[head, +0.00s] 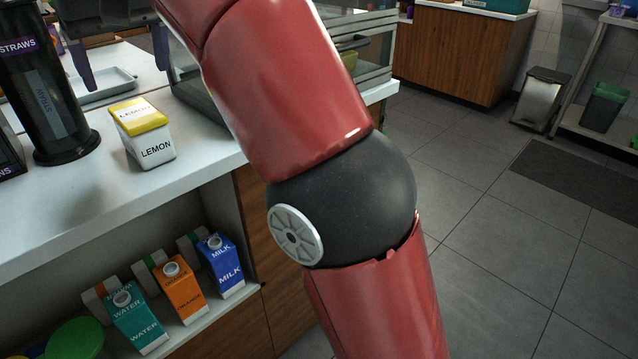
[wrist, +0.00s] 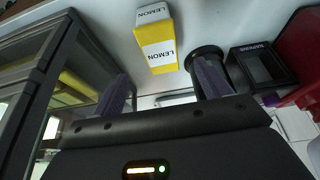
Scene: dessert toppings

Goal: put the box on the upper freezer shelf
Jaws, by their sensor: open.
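A white box with a yellow lid, marked LEMON (head: 146,146), stands upright on the white counter. It also shows in the wrist view (wrist: 157,42), in line with the gap between my fingers. My gripper (head: 124,72) is at the top left of the head view, partly cut off, behind the box and apart from it. In the wrist view my gripper (wrist: 163,85) has its two fingers spread wide with nothing between them. No freezer shelf can be clearly made out. A glass-sided case (wrist: 32,85) shows at the left of the wrist view, and I cannot tell if it is the freezer.
A black straw dispenser (head: 42,100) stands left of the box, and a metal tray (head: 105,84) lies behind it. A shelf below the counter holds water (head: 137,318), orange (head: 181,290) and milk (head: 222,266) cartons. Open floor (head: 500,250) lies to the right.

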